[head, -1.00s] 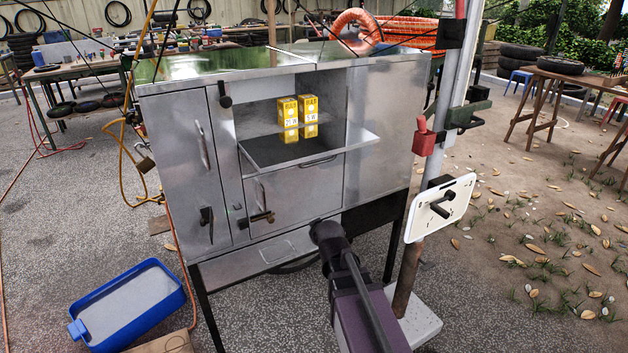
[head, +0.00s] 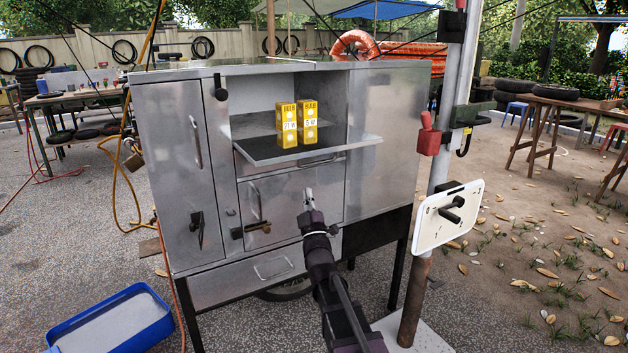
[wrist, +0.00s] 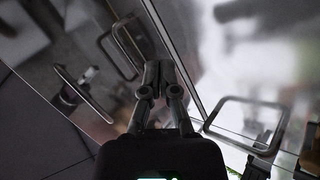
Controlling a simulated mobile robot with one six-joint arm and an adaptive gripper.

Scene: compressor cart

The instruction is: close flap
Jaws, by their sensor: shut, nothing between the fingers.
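The flap (head: 345,145) is a metal panel on the cabinet front, folded down and sticking out about level below an open compartment. A dark handle (head: 318,161) shows beneath it. Two yellow boxes (head: 286,126) (head: 308,122) stand at the opening; I cannot tell whether they rest on the flap or just behind it. My gripper (head: 308,193) is shut and empty, pointing up below the flap, in front of the lower door (head: 284,200). In the wrist view its closed fingers (wrist: 160,72) point at shiny metal, with a bar handle (wrist: 245,125) to the right. Contact cannot be told.
A pole with a white plate (head: 434,225) stands close on the right. A blue tray (head: 112,325) lies on the ground at left.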

